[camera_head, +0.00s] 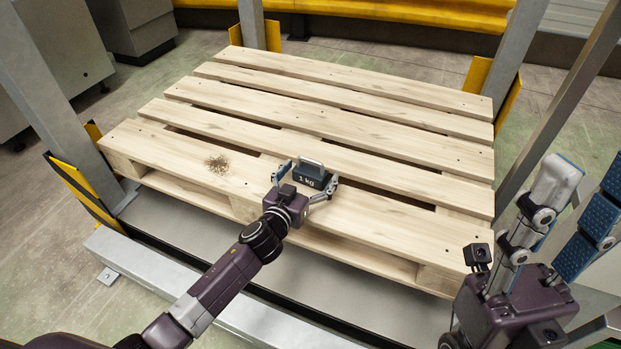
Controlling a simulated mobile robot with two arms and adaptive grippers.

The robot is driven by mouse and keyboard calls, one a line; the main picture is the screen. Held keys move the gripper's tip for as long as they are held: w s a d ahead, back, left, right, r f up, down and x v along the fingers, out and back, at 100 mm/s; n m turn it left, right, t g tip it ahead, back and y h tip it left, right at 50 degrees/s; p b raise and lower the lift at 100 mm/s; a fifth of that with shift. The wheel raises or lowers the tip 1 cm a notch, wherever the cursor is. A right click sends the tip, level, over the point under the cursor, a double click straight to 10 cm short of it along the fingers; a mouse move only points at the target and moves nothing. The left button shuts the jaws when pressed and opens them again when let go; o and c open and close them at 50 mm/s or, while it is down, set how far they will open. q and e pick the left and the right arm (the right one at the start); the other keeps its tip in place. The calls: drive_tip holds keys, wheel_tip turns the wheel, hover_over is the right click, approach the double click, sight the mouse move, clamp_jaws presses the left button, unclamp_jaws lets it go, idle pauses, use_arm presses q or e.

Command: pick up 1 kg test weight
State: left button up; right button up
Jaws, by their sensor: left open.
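The 1 kg test weight (310,174) is a small dark block with a light grey handle on top and "1 kg" on its front. It stands upright on a front slat of the wooden pallet (400,225). My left gripper (304,181) is open, with one finger to the left of the weight and one to its right. I cannot tell whether the fingers touch it. My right gripper (572,215) is open and empty at the right edge, near the camera and well apart from the weight.
Grey metal posts (505,105) with yellow guards stand around the pallet. A grey beam (225,290) runs along the front. A patch of brown specks (217,163) lies on the front slat left of the weight. The rest of the pallet top is clear.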

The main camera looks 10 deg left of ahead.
use_arm(q)
drive_tip(key=shift+c, duration=0.4)
drive_tip(key=c, duration=2)
drive_tip(key=shift+w+r, duration=0.1)
drive_tip(key=shift+r, duration=0.15)
drive_tip(key=shift+c, duration=0.6)
drive_tip(key=shift+r, duration=0.1)
